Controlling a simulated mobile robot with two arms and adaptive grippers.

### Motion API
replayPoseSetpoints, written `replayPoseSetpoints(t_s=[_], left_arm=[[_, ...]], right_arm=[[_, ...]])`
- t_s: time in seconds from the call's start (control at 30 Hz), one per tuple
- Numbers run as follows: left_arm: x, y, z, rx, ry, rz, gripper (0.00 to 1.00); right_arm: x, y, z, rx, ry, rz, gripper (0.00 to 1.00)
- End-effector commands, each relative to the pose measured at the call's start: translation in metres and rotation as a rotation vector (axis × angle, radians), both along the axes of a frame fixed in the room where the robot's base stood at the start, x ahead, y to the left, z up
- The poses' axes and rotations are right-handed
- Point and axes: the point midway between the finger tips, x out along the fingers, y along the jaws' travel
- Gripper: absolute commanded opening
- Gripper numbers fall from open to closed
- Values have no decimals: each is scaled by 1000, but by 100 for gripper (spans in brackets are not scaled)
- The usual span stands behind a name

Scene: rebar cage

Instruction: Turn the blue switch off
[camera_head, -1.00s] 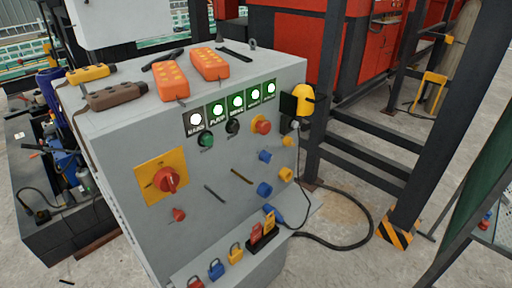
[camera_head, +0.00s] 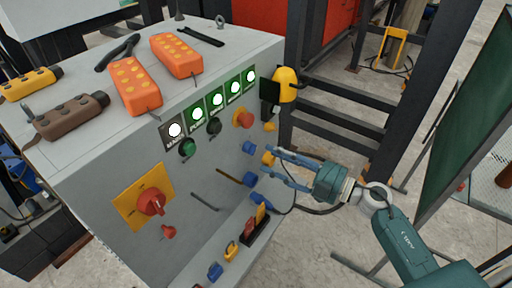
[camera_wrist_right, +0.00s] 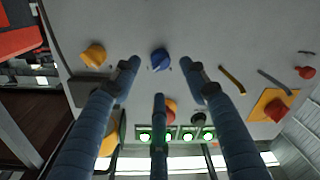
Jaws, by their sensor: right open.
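In the right wrist view, one blue knob (camera_wrist_right: 160,60) sits in the gap between two of the open fingertips (camera_wrist_right: 160,72). Nothing is held. My left gripper is out of view.
A yellow knob (camera_wrist_right: 93,55) is beside the blue one in the right wrist view. A red button (camera_head: 243,118) and green-lit indicators (camera_head: 218,100) are above. Padlocks (camera_head: 232,250) sit on the lower ledge. A yellow-black box (camera_head: 286,85) juts from the panel's right edge.

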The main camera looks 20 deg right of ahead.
Motion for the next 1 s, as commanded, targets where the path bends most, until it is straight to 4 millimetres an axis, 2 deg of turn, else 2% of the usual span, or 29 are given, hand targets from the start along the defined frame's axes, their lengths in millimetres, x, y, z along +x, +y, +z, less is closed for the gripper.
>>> replayPoseSetpoints(t_s=[0.1,0.3,0.7,0.77,0.93,1.0], left_arm=[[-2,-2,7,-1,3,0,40],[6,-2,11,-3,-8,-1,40],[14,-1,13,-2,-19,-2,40],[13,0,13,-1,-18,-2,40],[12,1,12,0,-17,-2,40],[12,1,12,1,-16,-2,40]], right_arm=[[18,16,3,4,-2,-1,44],[38,33,2,3,-1,-2,44],[43,39,0,0,0,-1,44],[43,39,0,0,0,-1,34],[43,38,0,0,0,-1,1],[43,38,-1,1,1,-1,1]])
